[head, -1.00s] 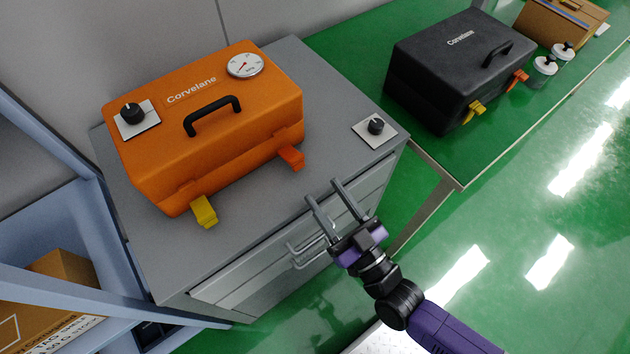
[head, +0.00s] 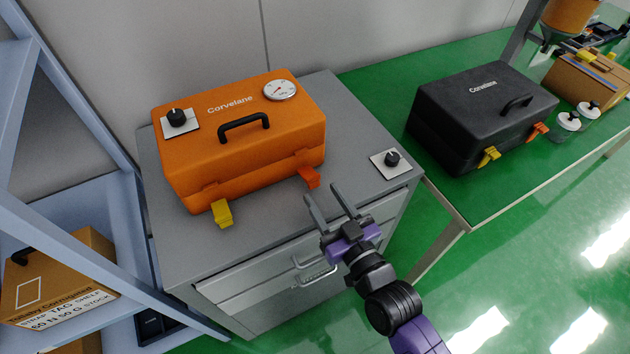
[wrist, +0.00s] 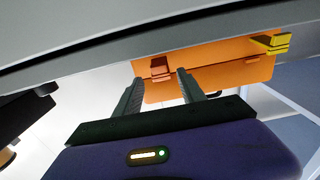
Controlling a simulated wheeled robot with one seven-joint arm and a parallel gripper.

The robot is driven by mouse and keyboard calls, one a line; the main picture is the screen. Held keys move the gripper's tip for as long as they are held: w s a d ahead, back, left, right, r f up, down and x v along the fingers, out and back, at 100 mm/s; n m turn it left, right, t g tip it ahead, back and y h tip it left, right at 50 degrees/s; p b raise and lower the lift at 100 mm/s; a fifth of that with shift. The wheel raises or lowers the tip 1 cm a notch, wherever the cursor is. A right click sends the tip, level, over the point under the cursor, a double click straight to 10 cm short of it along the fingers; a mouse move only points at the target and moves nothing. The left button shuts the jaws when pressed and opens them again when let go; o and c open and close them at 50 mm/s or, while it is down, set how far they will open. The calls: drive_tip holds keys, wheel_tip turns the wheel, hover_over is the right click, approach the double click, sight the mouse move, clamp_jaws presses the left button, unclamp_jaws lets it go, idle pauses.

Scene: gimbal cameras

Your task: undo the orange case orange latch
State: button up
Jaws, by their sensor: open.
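The orange case (head: 240,145) stands closed on a grey drawer cabinet in the head view. Its orange latch (head: 309,177) sticks out at the right of its front face. Its yellow latch (head: 222,213) sticks out at the left. My gripper (head: 331,193) is open and empty, close in front of the orange latch, a little to its right and apart from it. In the wrist view, the orange latch (wrist: 160,68) shows beyond the left finger of my gripper (wrist: 158,83), and the yellow latch (wrist: 271,43) is at the upper right.
The grey cabinet (head: 262,217) has drawer handles below my gripper. A knob on a white plate (head: 391,161) sits at its right corner. A black case (head: 480,115) with similar latches stands on the green bench at right. A blue shelf (head: 85,185) is at left.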

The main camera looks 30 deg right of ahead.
sight(315, 184)
drive_tip(key=shift+w+p, duration=0.3)
drive_tip(key=shift+w, duration=2.3)
drive_tip(key=shift+f, duration=0.1)
clamp_jaws()
